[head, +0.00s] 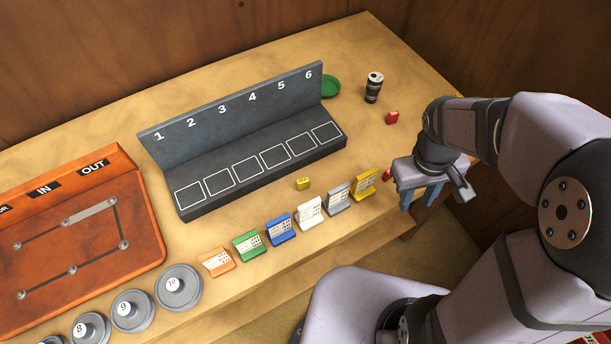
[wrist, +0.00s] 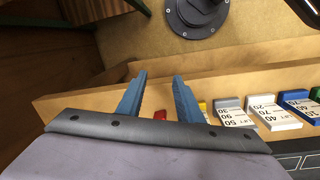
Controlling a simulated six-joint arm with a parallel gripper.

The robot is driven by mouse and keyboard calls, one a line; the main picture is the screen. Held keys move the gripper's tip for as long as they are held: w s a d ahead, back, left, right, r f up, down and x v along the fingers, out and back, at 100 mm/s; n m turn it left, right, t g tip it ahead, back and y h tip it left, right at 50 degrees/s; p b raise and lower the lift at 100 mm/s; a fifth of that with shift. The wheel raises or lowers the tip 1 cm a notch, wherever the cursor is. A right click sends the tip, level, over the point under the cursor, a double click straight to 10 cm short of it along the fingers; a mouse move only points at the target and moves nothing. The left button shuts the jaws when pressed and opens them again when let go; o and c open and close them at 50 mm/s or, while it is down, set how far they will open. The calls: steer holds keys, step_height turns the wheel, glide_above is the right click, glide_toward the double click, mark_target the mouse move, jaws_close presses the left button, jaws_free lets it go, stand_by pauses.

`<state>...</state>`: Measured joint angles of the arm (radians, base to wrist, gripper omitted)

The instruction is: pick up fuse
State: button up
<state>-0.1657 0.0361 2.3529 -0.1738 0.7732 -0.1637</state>
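No item is labelled as a fuse, so I cannot tell for sure which one it is. Small candidates in the head view are a red piece (head: 391,118) at the back right, another red piece (head: 387,174) just left of my gripper, and a small yellow block (head: 303,183) before the numbered rack. My gripper (head: 417,202) is at the table's right front edge, fingers pointing down, apart and empty. In the wrist view my gripper's (wrist: 159,80) blue fingers are spread, with a red piece (wrist: 160,114) showing low between them, partly hidden by the gripper body.
A dark rack (head: 250,143) numbered 1 to 6 stands mid-table. Several coloured cards (head: 281,229) line the front edge. An orange panel (head: 75,235) and round weights (head: 179,287) are at left. A black cylinder (head: 374,87) and green disc (head: 330,87) stand at back right.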

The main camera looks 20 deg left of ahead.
steer(key=w+a+r+n+t+h+p, duration=0.2)
steer(key=w+a+r+n+p, duration=0.15)
steer(key=w+a+n, duration=0.55)
steer(key=n+p, duration=0.1)
steer(key=n, duration=1)
glide_toward(302, 180)
steer(key=f, duration=0.1)
steer(key=shift+w+d+f+t+p, duration=0.1)
steer(key=shift+d+f+p, duration=0.2)
steer(key=shift+f, duration=0.2)
steer(key=shift+w+d+f+t+p, duration=0.15)
steer(key=shift+f+p, duration=0.15)
steer(key=shift+f, duration=0.25)
steer(key=shift+s+d+f+t+p, duration=0.1)
steer(key=shift+d+f+p, duration=0.2)
steer(key=shift+f, duration=0.2)
steer(key=shift+p+x, duration=0.8)
steer(key=shift+x, duration=1.35)
steer(key=shift+a, duration=0.15)
jaws_close()
